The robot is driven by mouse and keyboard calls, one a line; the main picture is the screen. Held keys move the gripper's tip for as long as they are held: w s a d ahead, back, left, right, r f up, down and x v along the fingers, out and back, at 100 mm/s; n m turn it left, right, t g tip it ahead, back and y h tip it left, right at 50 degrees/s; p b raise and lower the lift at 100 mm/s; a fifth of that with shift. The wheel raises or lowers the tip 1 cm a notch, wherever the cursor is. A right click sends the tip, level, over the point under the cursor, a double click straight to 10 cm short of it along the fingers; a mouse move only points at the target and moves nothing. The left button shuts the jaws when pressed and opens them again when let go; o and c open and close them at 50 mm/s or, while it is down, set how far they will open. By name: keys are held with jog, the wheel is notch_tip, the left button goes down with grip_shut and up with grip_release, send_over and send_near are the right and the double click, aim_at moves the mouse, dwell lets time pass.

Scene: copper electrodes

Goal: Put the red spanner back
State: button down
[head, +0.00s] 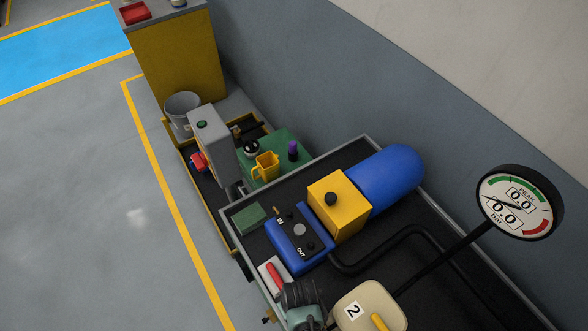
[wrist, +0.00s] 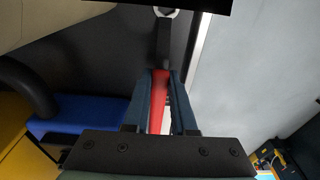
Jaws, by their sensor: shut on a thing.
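In the wrist view my gripper (wrist: 161,78) is shut on the red spanner (wrist: 159,98). The blue fingers lie on either side of its red handle. A dark shank runs from the handle toward the top of the view, with a pale rounded head at its end, partly cut off by a black edge. In the head view a red piece (head: 275,276) shows on a small pale tray at the near edge of the cart. I cannot tell for sure that it is the same spanner. The fingers do not show clearly in the head view.
The dark-topped cart (head: 458,292) carries a blue box (head: 290,250), a yellow box (head: 350,222), a blue cylinder (head: 388,178) and a black hose (head: 420,231). A pressure gauge (head: 519,204) and a beige part marked 2 (head: 375,300) stand close. Floor at left is clear.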

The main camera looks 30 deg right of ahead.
jog(key=shift+c, duration=1.2)
grip_release()
jog(key=shift+s+a+f, duration=0.2)
jog(key=shift+s+f, duration=0.1)
jog(key=shift+f, duration=0.2)
jog(key=shift+o, duration=0.3)
jog(key=shift+r+p, duration=0.4)
jog(key=shift+p, duration=0.05)
jog(key=shift+w+d+r+p, duration=0.1)
jog(key=shift+d+r+p, duration=0.05)
jog(key=shift+r+p, duration=2.65)
jog(key=shift+r, duration=0.1)
notch_tip(320, 180, up, 13)
jog(key=s+b, duration=0.1)
jog(key=shift+s, duration=0.25)
